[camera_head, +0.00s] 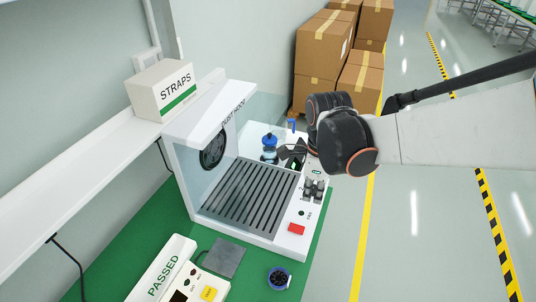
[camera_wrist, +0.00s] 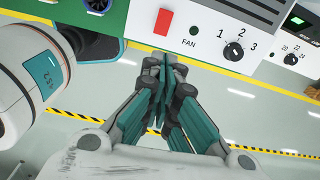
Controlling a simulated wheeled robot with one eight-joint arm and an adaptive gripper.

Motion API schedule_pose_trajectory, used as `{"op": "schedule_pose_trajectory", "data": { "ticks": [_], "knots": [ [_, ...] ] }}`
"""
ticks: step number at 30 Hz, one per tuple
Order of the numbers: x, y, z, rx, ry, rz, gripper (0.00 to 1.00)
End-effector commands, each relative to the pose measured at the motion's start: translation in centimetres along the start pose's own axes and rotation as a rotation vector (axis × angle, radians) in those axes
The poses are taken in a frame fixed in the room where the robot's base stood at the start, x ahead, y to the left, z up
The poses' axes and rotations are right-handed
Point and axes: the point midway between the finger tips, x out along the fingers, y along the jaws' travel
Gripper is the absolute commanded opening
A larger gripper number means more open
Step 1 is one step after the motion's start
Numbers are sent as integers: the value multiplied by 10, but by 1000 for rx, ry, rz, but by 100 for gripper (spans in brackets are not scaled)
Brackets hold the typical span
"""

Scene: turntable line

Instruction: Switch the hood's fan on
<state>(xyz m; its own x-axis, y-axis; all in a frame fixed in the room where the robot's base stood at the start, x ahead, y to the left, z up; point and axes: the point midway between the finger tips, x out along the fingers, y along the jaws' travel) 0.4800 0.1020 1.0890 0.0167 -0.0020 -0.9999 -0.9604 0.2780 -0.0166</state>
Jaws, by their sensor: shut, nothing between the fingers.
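The white dust hood (camera_head: 262,240) stands on the green bench, with a slatted grille inside and a round dark fan (camera_head: 213,150) in its back wall. Its front panel carries a red switch (camera_head: 297,229), a small dark green lamp (camera_head: 302,212) marked FAN and a black knob (camera_wrist: 234,50) numbered 1 to 3. The switch also shows in the wrist view (camera_wrist: 164,21). My gripper (camera_wrist: 165,58) is shut and empty, its tips just below the switch in that picture, with a gap between. In the head view my gripper (camera_head: 314,196) covers part of the panel and hides the knob.
A second unit with a display and knob (camera_wrist: 291,59) is beside the hood. A PASSED box (camera_head: 163,272), a grey pad (camera_head: 224,258) and a blue-black round item (camera_head: 279,278) lie on the bench. A STRAPS box (camera_head: 161,90) sits on the shelf. The floor in front is clear.

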Motion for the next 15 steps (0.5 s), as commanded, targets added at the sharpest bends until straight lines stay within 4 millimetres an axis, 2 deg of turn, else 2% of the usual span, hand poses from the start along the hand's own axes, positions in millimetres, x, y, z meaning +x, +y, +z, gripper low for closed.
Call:
{"op": "schedule_pose_trajectory", "data": {
  "ticks": [5,15],
  "knots": [
    [5,-2,6,62,10,17,0],
    [6,-2,6,67,11,18,0]
  ]
}}
